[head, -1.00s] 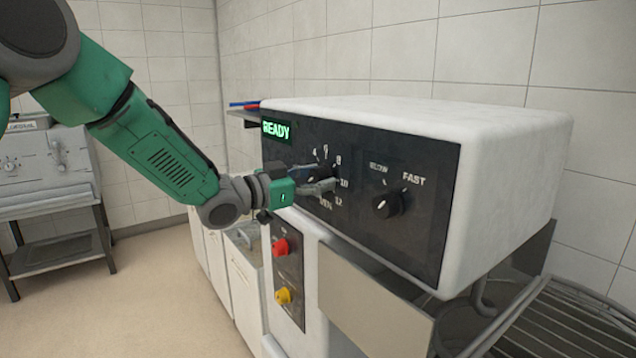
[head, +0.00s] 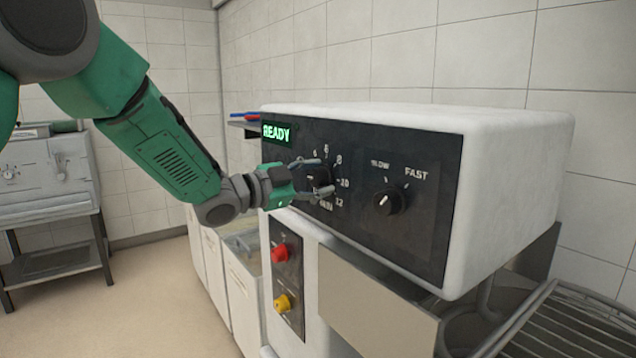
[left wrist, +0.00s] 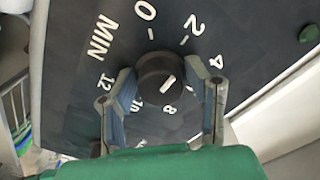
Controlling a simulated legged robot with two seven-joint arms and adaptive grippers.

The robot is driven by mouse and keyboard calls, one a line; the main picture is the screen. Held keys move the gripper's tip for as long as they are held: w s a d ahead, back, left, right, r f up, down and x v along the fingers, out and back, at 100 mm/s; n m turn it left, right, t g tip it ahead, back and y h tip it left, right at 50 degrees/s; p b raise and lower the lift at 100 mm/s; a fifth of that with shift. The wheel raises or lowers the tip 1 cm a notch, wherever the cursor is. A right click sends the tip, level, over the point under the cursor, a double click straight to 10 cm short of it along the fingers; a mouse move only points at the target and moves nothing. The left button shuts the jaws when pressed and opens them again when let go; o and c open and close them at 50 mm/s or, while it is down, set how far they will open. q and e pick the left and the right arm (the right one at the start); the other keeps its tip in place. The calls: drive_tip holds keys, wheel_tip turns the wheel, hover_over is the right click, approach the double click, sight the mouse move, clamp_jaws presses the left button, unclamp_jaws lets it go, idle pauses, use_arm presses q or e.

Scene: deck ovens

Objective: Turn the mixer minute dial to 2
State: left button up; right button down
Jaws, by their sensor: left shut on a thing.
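The mixer minute dial (head: 318,176) is a round black knob on the mixer's dark front panel, ringed by white numbers. In the left wrist view the dial (left wrist: 160,76) carries a short white mark on its face; which number it points to is hard to tell. The 2 (left wrist: 195,25) is at the upper right of the dial there. My left gripper (head: 312,178) is at the panel, with one finger on each side of the dial, shut on it. In the left wrist view its fingers (left wrist: 160,72) flank the knob. My right gripper is not in view.
A speed knob (head: 389,201) marked SLOW and FAST is right of the dial. A lit READY display (head: 276,133) is at the panel's upper left. Red (head: 280,253) and yellow (head: 283,302) buttons are below. A wire guard (head: 545,318) is at lower right.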

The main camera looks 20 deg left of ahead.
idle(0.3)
use_arm(q)
drive_tip(key=o, duration=1)
drive_tip(key=v, duration=1.2)
drive_tip(key=shift+w+a+f, duration=0.1)
drive_tip(key=shift+f, duration=0.05)
